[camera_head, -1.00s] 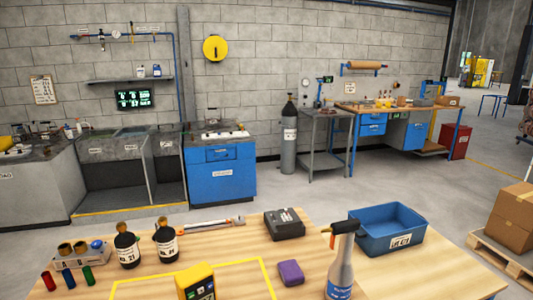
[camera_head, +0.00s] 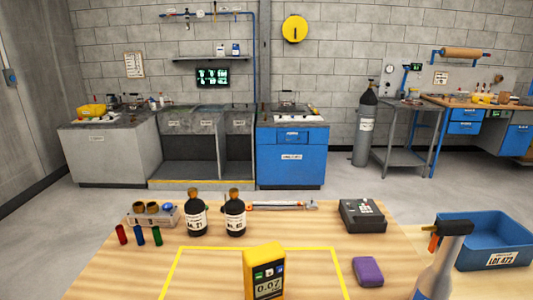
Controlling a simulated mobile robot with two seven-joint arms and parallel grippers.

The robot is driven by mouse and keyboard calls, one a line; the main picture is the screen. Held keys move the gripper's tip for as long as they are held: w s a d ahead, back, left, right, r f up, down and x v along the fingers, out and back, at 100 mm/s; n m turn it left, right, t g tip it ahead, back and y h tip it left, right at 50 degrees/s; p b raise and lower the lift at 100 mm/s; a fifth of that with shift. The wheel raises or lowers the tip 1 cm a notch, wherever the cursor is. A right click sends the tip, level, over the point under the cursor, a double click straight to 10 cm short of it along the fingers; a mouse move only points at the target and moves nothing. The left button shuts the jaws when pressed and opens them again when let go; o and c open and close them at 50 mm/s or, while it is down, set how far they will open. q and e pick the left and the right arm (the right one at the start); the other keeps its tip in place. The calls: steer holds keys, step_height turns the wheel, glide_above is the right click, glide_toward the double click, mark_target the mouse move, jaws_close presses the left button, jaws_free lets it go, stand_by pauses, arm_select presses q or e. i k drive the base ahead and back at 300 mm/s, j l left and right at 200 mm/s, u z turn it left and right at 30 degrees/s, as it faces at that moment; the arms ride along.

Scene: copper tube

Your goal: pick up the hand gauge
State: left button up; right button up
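A yellow hand-held gauge (camera_head: 265,271) stands upright near the front of the wooden table, in the head view. Neither of my grippers is in view.
Two dark bottles (camera_head: 196,213), a fitting rack (camera_head: 153,214) and coloured cylinders (camera_head: 140,235) stand left on the table (camera_head: 115,273). A torque wrench (camera_head: 283,205) and black case (camera_head: 362,215) lie behind. A purple block (camera_head: 367,271), spray bottle (camera_head: 440,262) and blue bin (camera_head: 488,240) are right.

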mark_target(262, 258)
steer(key=j, duration=0.8)
steer(key=k+j+z, duration=0.1)
steer(key=j, duration=0.7)
steer(key=k+j, duration=0.1)
steer(key=j, duration=0.7)
steer(key=i+l, duration=0.1)
steer(key=l, duration=0.15)
